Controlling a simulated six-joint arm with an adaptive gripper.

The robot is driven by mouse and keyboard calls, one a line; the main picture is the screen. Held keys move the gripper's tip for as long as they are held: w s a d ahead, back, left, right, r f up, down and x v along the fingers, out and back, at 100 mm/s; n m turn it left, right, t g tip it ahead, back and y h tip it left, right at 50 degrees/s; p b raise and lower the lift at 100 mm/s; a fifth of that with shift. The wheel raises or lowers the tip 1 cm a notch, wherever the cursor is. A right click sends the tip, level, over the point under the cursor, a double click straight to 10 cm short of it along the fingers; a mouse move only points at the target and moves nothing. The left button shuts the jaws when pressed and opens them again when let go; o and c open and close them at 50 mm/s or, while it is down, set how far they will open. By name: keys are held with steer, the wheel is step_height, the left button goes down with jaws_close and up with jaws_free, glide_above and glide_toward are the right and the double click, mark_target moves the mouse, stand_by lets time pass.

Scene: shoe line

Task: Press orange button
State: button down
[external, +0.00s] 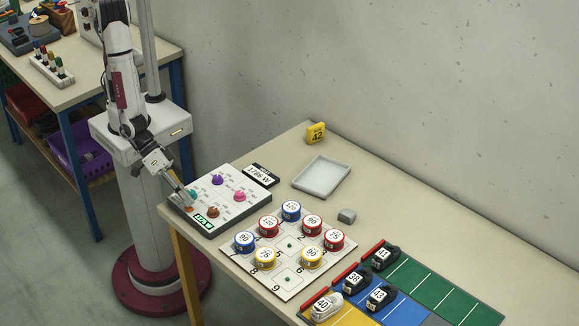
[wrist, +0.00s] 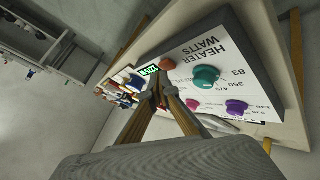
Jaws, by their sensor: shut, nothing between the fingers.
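The control panel (external: 228,178) is a pale box with several round coloured controls and a green display. The orange-brown button (external: 213,212) sits near its front corner, beside the display. It also shows in the wrist view as a reddish-orange round cap (wrist: 168,64). The teal knob (wrist: 206,77), purple knob (wrist: 236,107) and pink knob (wrist: 193,105) are also on the panel. My gripper (external: 189,204) is shut and empty at the panel's left edge, close to the teal knob. In the wrist view my fingertips (wrist: 158,92) overlap the panel near the orange button; contact cannot be told.
A board (external: 288,275) with several numbered cans stands right of the panel. Several small shoes lie on coloured lanes (external: 450,292) farther right. A grey tray (external: 322,176), a yellow size block (external: 316,132) and a label plate (external: 260,175) lie behind.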

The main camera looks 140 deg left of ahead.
steer(key=shift+r, duration=3.05)
steer(key=shift+s+d+f, duration=0.2)
steer(key=shift+d+f, duration=0.15)
steer(key=shift+d, duration=0.05)
steer(key=s+d+f+m+g+h, duration=0.2)
steer(key=s+d+m+g+h, duration=0.15)
steer(key=s+d, duration=0.2)
steer(key=s+d+r+m+g+h, duration=0.2)
steer(key=s+r+m, duration=0.25)
steer(key=s, duration=0.25)
steer(key=s+a+r+m+t+y, duration=0.1)
steer(key=s+a+r+y, duration=0.1)
steer(key=s+a+r, duration=0.5)
steer(key=s+a+r+m+t+y, duration=0.1)
steer(key=s+a+r+m, duration=0.1)
steer(key=s+a+r, duration=0.5)
steer(key=shift+s+a+y, duration=0.15)
steer(key=shift+a+y, duration=0.2)
steer(key=shift+a, duration=1.6)
